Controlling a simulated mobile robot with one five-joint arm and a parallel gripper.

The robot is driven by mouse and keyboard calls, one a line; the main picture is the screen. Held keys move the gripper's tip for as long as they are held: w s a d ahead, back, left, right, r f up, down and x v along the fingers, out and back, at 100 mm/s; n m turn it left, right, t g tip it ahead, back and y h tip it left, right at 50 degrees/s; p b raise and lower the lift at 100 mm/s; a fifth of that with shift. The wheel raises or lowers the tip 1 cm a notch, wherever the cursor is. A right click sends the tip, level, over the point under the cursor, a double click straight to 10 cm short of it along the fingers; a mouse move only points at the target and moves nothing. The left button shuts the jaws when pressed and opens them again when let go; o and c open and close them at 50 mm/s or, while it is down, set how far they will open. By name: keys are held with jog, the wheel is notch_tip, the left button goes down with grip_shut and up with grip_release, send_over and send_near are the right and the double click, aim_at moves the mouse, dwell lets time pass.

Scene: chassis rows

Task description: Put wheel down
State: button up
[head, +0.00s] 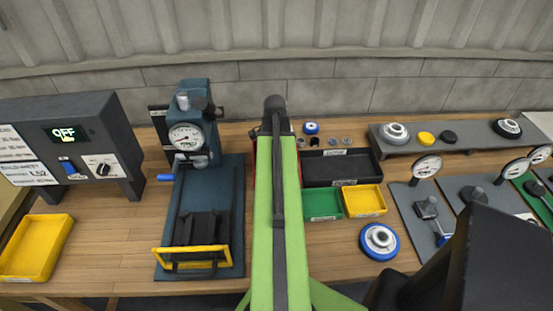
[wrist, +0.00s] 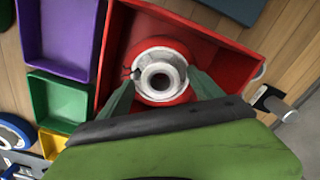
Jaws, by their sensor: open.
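In the wrist view a wheel with a red rim and a pale grey hub (wrist: 153,57) lies in a red tray (wrist: 228,59), hub facing the camera. My gripper (wrist: 163,78) is open, with one teal finger on each side of the wheel. Whether the fingers touch the wheel I cannot tell. The wheel's near edge is partly hidden by my gripper. In the head view my green arm hides the wheel, my gripper and most of the red tray.
A purple bin (wrist: 62,38) and a green bin (wrist: 60,101) stand left of the red tray. A blue-rimmed wheel (head: 379,241) lies on the bench at right. A press with a dial gauge (head: 186,136) stands left of my arm. A grey shelf (head: 466,139) holds several parts.

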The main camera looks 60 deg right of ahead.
notch_tip(320, 180, up, 12)
jog(key=p, duration=1.1)
jog(key=shift+f, duration=0.1)
